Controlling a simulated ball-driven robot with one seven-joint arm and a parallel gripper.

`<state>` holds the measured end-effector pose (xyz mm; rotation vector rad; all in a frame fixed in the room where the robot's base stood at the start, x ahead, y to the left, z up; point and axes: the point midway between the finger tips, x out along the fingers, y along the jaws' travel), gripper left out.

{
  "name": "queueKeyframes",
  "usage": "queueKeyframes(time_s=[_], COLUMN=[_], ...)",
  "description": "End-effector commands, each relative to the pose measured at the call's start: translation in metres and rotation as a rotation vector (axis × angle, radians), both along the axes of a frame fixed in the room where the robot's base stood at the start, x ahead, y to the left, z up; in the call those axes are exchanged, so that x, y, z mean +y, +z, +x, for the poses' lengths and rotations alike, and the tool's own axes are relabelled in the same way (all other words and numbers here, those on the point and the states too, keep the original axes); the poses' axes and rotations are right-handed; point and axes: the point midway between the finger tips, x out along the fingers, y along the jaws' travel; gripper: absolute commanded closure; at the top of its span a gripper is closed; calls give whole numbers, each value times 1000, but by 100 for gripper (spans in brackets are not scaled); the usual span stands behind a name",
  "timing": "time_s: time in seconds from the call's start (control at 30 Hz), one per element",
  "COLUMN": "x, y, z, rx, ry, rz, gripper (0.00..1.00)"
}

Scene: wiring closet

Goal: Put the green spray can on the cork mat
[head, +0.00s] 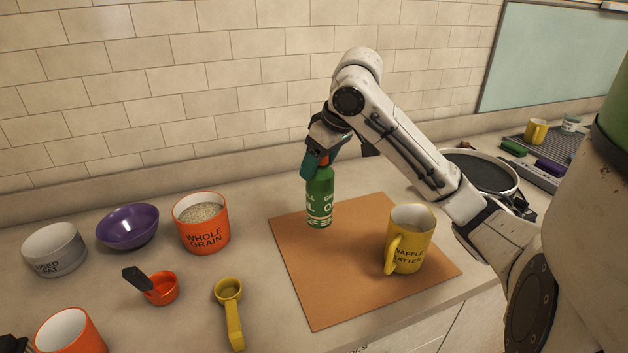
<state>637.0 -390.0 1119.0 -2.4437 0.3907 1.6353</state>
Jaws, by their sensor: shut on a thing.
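The green spray can (320,206) is upright over the far left part of the cork mat (318,290), a flat orange-brown sheet on the counter. Its base looks to be on the mat or just above it; I cannot tell which. My gripper (317,166) is shut on the top of the can from above and hides that top. A yellow mug (409,240) with lettering stands on the right part of the mat, apart from the can.
Left of the mat are an orange "whole grain" container (203,236), a purple bowl (128,228), a grey container (56,252), an orange scoop (161,290) and a yellow scoop (232,318). The mat's front left is bare. A tiled wall (170,80) stands behind.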

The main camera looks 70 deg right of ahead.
Motion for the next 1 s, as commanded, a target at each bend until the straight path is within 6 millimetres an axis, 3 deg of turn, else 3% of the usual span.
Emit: queueKeyframes(time_s=[0.23, 0.5, 0.93, 0.97, 1.0], x=[-6, -8, -8, -8, -8], y=[-16, -49, -54, -54, -53], z=[12, 15, 15, 15, 15], rx=[0, -1, -2, -1, -1], ry=[0, -1, 1, 1, 1], rz=[0, 0, -1, -1, -2], gripper=[97, 97, 97, 34, 30])
